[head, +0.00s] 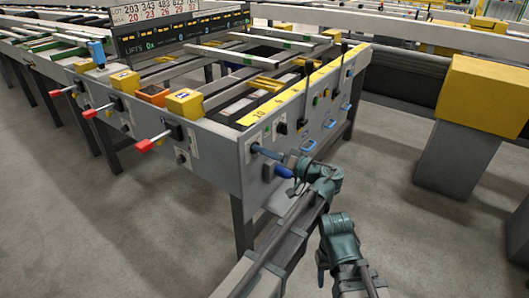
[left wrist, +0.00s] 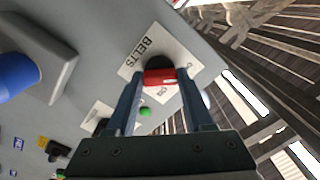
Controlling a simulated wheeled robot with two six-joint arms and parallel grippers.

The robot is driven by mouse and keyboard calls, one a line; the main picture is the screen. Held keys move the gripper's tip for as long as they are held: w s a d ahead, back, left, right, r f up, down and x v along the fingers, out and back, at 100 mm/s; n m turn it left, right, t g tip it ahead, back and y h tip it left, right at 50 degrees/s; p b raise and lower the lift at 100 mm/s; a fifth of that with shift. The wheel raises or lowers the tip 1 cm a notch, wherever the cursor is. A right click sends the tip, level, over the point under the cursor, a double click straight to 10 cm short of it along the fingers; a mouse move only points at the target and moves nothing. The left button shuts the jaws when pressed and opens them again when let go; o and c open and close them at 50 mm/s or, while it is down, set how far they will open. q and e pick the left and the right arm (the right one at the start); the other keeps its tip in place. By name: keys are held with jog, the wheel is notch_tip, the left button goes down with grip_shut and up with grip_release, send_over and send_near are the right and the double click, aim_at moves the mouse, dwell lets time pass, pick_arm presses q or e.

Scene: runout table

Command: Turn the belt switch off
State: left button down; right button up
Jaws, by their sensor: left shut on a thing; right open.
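The belt switch is a red knob (left wrist: 159,77) on a dark round base, on a white plate marked BELTS (left wrist: 146,47). My left gripper (left wrist: 160,80) has a finger on each side of the red knob and is shut on it. The fingers partly cover the lettering around the knob, so its setting cannot be read. In the head view my left gripper (head: 262,151) reaches the end panel (head: 225,158) of the runout table and hides the switch.
A blue handle (left wrist: 16,75) on a grey bracket stands out beside the switch. A green button (left wrist: 145,112) is close below it. Red-tipped levers (head: 144,146) stick out along the table's long side. A yellow-topped post (head: 484,95) stands at right. Floor in front is clear.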

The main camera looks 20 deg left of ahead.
dwell(0.4)
pick_arm(q)
jog(key=shift+c, duration=1.4)
grip_release()
jog(key=shift+d, duration=0.1)
pick_arm(e)
jog(key=shift+d, duration=0.1)
